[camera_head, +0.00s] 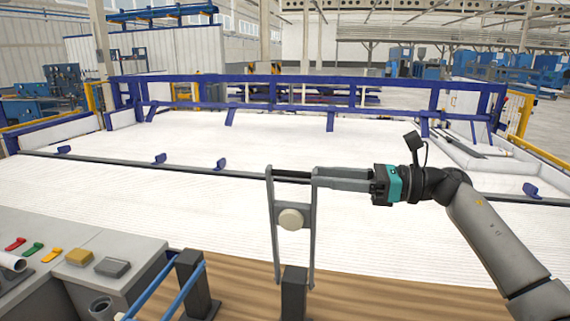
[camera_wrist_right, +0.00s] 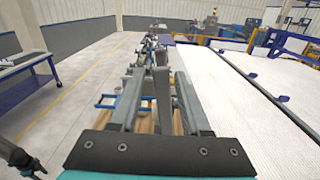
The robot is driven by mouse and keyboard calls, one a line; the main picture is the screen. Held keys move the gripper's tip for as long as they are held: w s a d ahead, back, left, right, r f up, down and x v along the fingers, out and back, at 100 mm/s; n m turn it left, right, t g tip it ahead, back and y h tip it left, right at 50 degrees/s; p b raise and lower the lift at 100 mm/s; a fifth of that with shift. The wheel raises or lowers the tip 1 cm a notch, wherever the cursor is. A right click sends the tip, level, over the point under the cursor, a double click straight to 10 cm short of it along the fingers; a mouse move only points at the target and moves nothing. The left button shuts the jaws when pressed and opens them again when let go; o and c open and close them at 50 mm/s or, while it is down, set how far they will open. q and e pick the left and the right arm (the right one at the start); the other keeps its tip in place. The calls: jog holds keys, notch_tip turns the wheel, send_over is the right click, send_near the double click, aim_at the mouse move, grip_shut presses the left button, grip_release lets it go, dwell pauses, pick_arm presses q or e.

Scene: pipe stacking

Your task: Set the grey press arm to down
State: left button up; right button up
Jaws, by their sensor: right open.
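The grey press arm (camera_head: 277,235) stands upright near the front edge of the white bed. It has two side bars, a dark bar across the top and a round pale knob (camera_head: 291,219) between them. Its foot is at a dark post (camera_head: 294,292). My right gripper (camera_head: 316,179) reaches in from the right at the height of the arm's top bar, fingertips at the right-hand side bar. The right wrist view shows the two fingers (camera_wrist_right: 157,76) apart, with parts of the press arm beyond and between them. Contact cannot be told. My left gripper does not show.
A grey control panel (camera_head: 130,245) with coloured buttons is at the lower left. Blue rails (camera_head: 160,290) and dark posts (camera_head: 198,285) stand beside the press arm. The wide white bed (camera_head: 150,200) behind is clear. A blue frame (camera_head: 300,88) closes its far side.

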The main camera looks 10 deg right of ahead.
aim_at(272, 171)
jog(key=p+x, duration=0.2)
jog(key=x, duration=0.4)
jog(key=shift+w+a+r, duration=0.15)
jog(key=shift+w+a, duration=0.05)
jog(key=shift+a, duration=0.1)
jog(key=shift+w+a, duration=0.3)
jog(key=shift+a, duration=0.4)
jog(key=shift+c, duration=0.2)
grip_shut()
